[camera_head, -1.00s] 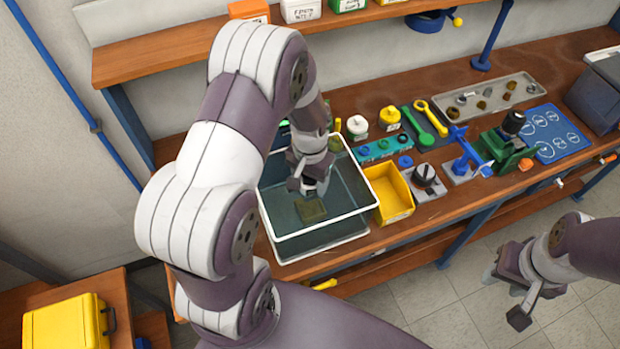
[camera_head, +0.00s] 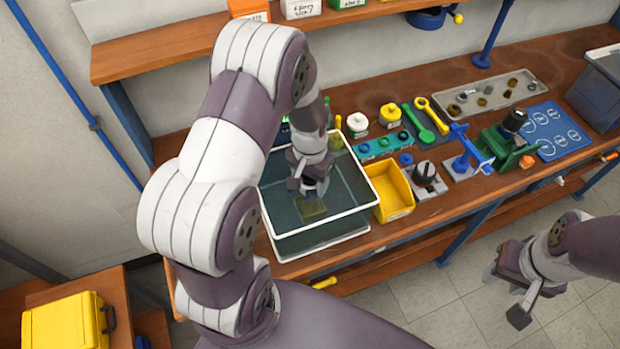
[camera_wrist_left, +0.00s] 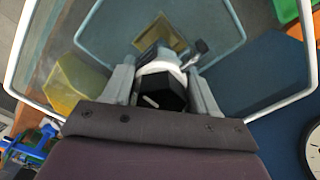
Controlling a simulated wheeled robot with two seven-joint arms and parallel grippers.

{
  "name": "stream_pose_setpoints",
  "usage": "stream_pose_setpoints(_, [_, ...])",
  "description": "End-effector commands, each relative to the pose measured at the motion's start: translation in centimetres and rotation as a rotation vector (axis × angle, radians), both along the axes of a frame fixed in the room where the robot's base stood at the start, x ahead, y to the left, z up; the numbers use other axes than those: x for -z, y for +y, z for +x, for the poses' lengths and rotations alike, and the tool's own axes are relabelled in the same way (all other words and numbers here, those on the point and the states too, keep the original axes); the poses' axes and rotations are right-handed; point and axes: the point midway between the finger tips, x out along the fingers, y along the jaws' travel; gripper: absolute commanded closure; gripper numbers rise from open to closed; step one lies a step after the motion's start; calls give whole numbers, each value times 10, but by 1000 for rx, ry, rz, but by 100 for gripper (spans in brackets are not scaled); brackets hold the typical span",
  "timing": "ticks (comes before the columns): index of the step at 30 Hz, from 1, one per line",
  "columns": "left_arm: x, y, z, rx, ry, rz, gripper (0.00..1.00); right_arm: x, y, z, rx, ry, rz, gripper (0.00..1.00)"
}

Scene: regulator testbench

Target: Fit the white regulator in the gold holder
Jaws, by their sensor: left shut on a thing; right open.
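The white regulator (camera_wrist_left: 157,66), with a black knob, is between the fingers of my left gripper (camera_wrist_left: 162,92), which is shut on it. The gold holder (camera_head: 312,209) sits low inside the clear, white-rimmed tank and also shows just beyond the regulator in the left wrist view (camera_wrist_left: 164,37). In the head view my left gripper (camera_head: 315,188) is inside the tank's outline, just above and behind the holder; the regulator is mostly hidden there. I cannot tell whether regulator and holder touch. My right gripper (camera_head: 514,293) is open and empty, over the floor in front of the bench.
The tank rim (camera_head: 330,242) surrounds my left gripper. A yellow bin (camera_head: 392,192) stands right beside the tank, with a black-knobbed device (camera_head: 424,173) next to it. Bottles, a green spanner, a blue stand and a grey tray (camera_head: 490,95) lie further along the bench.

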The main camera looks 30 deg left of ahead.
Motion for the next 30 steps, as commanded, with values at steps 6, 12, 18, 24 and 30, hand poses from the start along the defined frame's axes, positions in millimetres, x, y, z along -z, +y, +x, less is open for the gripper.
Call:
stream_pose_setpoints(6, [5,0,1,0,-2,0,96,3,0,0,0,0,0,57])
stream_pose_setpoints(12, [8,0,1,0,-2,1,96,4,0,0,0,0,0,57])
stream_pose_setpoints(18, [8,0,1,0,-2,0,96,4,0,0,0,0,0,57])
stream_pose_setpoints(24, [9,0,1,0,-2,0,96,5,0,0,0,0,0,57])
stream_pose_setpoints(30, [13,0,1,-1,-2,0,96,7,0,0,0,0,0,57])
